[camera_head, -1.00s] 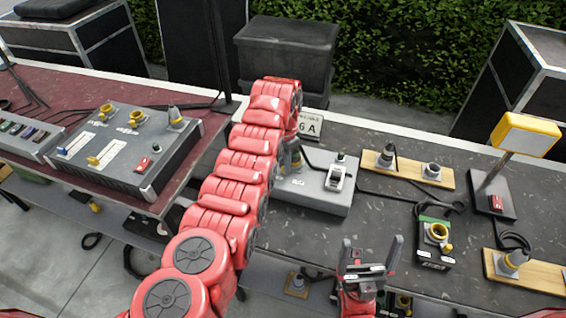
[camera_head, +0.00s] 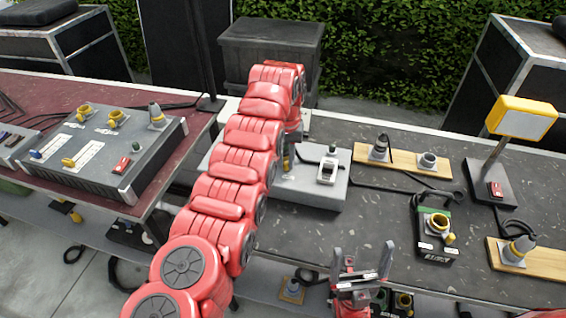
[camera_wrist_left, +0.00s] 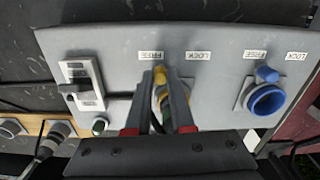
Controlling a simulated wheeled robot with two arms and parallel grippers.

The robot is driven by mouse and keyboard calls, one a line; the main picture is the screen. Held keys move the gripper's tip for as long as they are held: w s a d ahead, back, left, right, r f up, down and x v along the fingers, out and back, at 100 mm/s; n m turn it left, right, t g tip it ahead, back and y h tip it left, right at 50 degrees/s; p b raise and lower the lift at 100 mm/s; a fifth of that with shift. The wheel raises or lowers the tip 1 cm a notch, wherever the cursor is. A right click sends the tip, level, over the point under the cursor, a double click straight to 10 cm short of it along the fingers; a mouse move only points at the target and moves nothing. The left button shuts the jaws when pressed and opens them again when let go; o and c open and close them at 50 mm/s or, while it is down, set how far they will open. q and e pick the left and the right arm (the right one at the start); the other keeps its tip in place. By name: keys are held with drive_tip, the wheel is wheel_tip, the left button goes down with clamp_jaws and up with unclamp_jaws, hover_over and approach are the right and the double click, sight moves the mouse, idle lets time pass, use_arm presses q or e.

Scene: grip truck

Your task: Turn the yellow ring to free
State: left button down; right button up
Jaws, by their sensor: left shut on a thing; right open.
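The yellow ring (camera_wrist_left: 158,90) is on the sloped grey panel (camera_wrist_left: 110,40) in the left wrist view, with a FREE label above it and a LOCK label to the right. My left gripper (camera_wrist_left: 160,82) is shut on it, one finger on each side. Its yellow upper part sits closer to FREE than to LOCK; the fingers hide much of the ring. In the head view my left arm covers most of the contact at the grey box (camera_head: 310,193). My right gripper (camera_head: 362,262) is open and empty at the bench's front edge.
A blue ring (camera_wrist_left: 266,97) with its own labels is right of the yellow one. A switch (camera_wrist_left: 82,86) is to the left. A lamp (camera_head: 522,118), a socket unit (camera_head: 434,230) and wooden boards (camera_head: 400,163) stand right of the box.

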sight(287, 163)
use_arm(q)
drive_tip(key=shift+d+n, duration=0.1)
drive_tip(key=shift+n, duration=0.2)
drive_tip(key=c, duration=0.8)
unclamp_jaws()
drive_tip(key=shift+r, duration=0.1)
drive_tip(key=shift+w+r, duration=0.1)
drive_tip(key=shift+r, duration=0.55)
wheel_tip(287, 163, up, 16)
drive_tip(key=p, duration=1.5)
drive_tip(key=shift+p, duration=0.35)
